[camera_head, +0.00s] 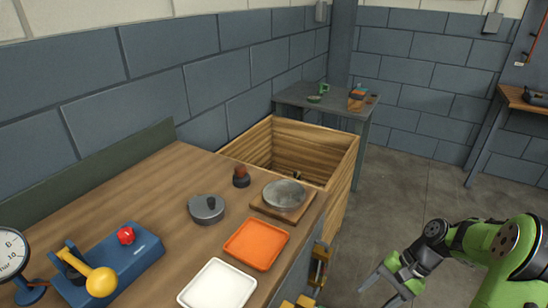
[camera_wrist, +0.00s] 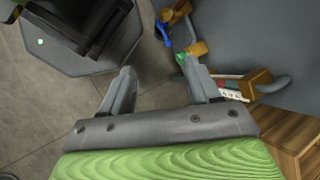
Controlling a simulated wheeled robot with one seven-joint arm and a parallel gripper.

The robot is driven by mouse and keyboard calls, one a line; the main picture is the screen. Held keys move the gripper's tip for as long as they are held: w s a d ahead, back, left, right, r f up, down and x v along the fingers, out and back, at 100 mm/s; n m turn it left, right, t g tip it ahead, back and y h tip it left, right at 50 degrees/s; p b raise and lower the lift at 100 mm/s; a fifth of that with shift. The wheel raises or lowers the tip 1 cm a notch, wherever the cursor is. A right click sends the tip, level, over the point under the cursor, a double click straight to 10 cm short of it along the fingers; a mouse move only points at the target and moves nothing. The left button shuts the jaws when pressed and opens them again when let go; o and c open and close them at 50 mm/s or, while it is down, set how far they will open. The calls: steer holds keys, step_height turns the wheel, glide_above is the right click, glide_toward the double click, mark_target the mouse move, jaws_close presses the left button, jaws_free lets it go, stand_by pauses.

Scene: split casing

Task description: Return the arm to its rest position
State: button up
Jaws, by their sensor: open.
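My gripper (camera_head: 376,291) is at the lower right in the head view, at the end of my green arm (camera_head: 500,250). It is out over the concrete floor, to the right of the workbench and apart from it. Its two grey fingers are spread with nothing between them. In the wrist view my gripper (camera_wrist: 160,70) also shows both fingers apart and empty, with floor and the bench's side beyond them.
The workbench (camera_head: 120,198) carries a grey lidded round part (camera_head: 207,208), a glassy disc (camera_head: 284,194) on a board, an orange tray (camera_head: 256,244) and a white tray (camera_head: 217,287). Tools hang on its side (camera_head: 319,265). A wooden crate (camera_head: 340,165) stands behind. Floor (camera_head: 400,190) is clear.

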steer(key=s+a+r+n+t+h, duration=0.3)
steer(key=s+a+r+n+t, duration=0.15)
steer(key=s+r, duration=0.4)
steer(key=s+a+r+n+t+h, duration=0.3)
steer(key=s+a+r+n+h, duration=0.15)
steer(key=s+r, duration=0.4)
step_height(320, 180, up, 19)
steer(key=w+p, duration=0.1)
steer(key=p, duration=1.6)
steer(key=shift+m+y+p, duration=0.3)
steer(key=shift+y, duration=0.05)
steer(key=shift+f, duration=0.1)
step_height(320, 180, down, 18)
steer(key=b, duration=1.8)
